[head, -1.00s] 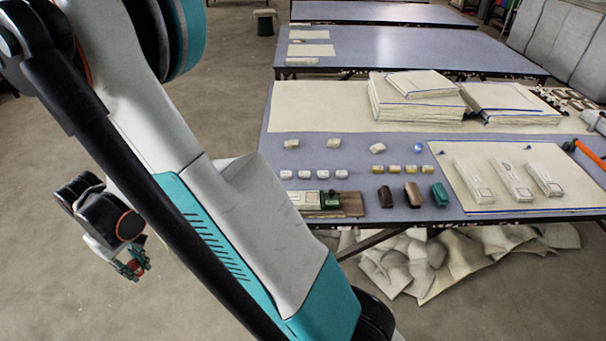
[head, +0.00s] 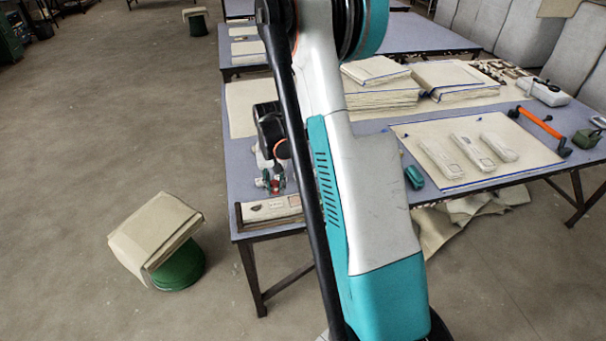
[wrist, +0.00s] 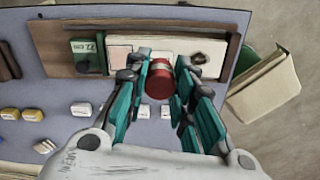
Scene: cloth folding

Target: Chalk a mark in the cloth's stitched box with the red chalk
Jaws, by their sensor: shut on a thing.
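My gripper (head: 272,181) is shut on a red, round chalk (wrist: 159,80), above the table's front left corner. In the wrist view the chalk sits between the teal fingers of my gripper (wrist: 160,90), near a wooden tray. A flat tan cloth (head: 420,133) with a blue edge lies on the right part of the table. Three pale wrapped bars (head: 471,153) lie on it. My gripper is well to the left of this cloth. I cannot make out a stitched box on it. My arm hides the middle of the table in the head view.
An orange-handled tool (head: 540,122) is at the right. A cloth-topped green stool (head: 178,268) stands left of the table.

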